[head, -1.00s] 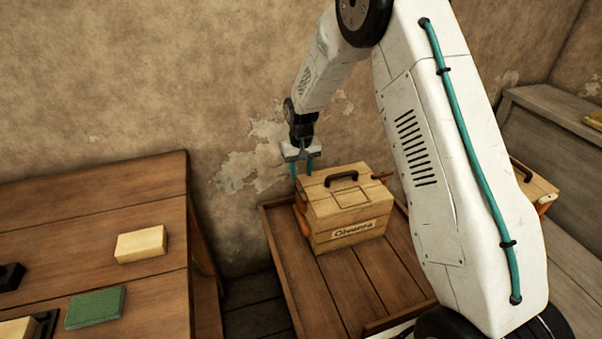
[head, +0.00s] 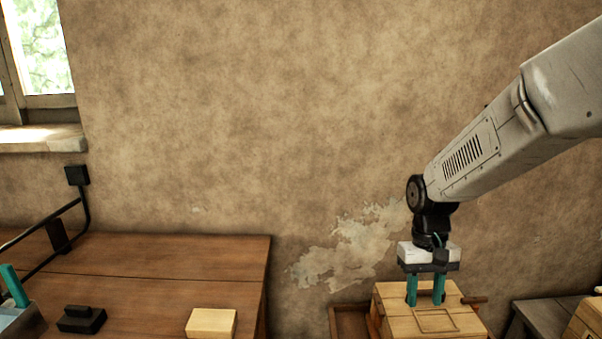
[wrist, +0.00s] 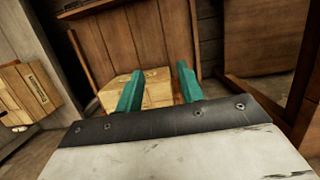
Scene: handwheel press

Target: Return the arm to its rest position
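My gripper (head: 425,303) hangs pointing down from the arm, at the lower right of the head view. Its two teal fingers are apart, with nothing between them. They overlap a light wooden box (head: 455,325) in the picture. In the wrist view, the fingers (wrist: 158,85) are spread and the box (wrist: 158,92) lies beyond them, seemingly clear of the tips. My arm reaches in from the right edge of the head view, bent down at the wrist. The box's lower part is cut off in the head view.
A brown wooden table (head: 150,260) at the left carries a pale block (head: 211,323) and a black stamp-like object (head: 81,319). The wall (head: 250,120) is close behind. Another wooden box (head: 588,325) is at the right edge.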

